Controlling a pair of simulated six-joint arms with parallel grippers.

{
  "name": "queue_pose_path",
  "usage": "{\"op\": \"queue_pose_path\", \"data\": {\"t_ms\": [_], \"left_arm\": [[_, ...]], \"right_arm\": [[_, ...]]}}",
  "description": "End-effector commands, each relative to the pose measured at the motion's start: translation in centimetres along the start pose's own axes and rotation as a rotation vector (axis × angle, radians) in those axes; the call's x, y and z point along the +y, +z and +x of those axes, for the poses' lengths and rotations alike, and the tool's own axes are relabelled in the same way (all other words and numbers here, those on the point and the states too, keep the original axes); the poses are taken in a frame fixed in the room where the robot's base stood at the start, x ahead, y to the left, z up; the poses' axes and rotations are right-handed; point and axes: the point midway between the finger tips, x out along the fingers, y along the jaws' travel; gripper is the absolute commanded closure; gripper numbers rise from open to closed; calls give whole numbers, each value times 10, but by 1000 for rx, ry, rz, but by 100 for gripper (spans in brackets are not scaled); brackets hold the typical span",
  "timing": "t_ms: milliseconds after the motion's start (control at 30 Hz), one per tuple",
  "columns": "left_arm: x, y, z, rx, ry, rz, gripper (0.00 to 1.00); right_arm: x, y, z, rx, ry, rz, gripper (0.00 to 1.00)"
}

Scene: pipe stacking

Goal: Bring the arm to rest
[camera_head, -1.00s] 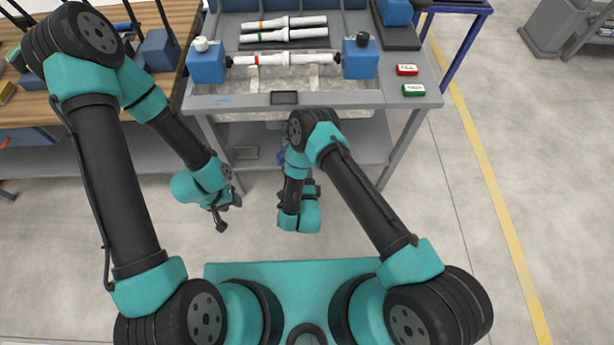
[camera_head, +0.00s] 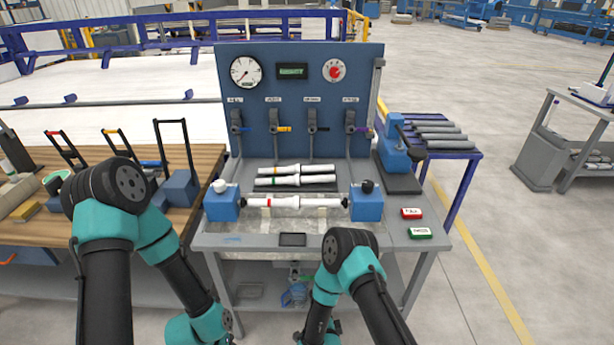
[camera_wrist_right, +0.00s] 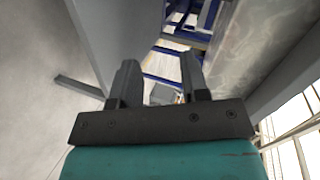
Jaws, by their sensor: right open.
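My right gripper (camera_wrist_right: 158,80) shows in the right wrist view with its two fingers apart and nothing between them. In the head view my right arm bends down in front of the bench, and its gripper end is hard to make out at the bottom edge. My left arm also hangs down in front of the bench, left of the right one. Its fingers are cut off by the bottom edge of the head view. A white pipe with a red band (camera_head: 290,203) lies between two blue blocks (camera_head: 222,203) (camera_head: 366,204) on the grey bench (camera_head: 250,241).
Two more white pipes (camera_head: 297,169) (camera_head: 295,180) lie behind the blocks. A blue panel (camera_head: 305,95) with gauges and valves stands at the back. Red (camera_head: 411,213) and green (camera_head: 419,233) pieces lie at the right. A wooden table (camera_head: 206,160) stands left.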

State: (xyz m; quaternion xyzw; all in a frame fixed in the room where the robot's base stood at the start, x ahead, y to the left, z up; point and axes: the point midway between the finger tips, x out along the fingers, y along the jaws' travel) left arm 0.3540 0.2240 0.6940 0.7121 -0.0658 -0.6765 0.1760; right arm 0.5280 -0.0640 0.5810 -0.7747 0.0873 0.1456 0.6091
Motion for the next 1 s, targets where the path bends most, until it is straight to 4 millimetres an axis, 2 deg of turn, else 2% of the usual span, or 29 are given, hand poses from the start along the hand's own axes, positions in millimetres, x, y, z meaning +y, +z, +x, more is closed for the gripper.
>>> {"op": "queue_pose_path", "data": {"t_ms": [33,167,367,567,800,900,1000], "left_arm": [[0,0,0,0,0,0,58],[0,0,0,0,0,0,58],[0,0,0,0,0,0,58],[0,0,0,0,0,0,58],[0,0,0,0,0,0,58],[0,0,0,0,0,0,58],[0,0,0,0,0,0,58]], "right_arm": [[-3,-13,0,-22,56,-44,58],[-3,-38,-7,-115,197,-173,58],[-2,-74,-36,-306,379,-365,58],[-3,-110,-86,-545,511,-544,58],[-7,-146,-166,-871,590,-725,58],[-9,-155,-191,-970,597,-770,58],[-11,-159,-205,-1027,597,-794,58]]}}
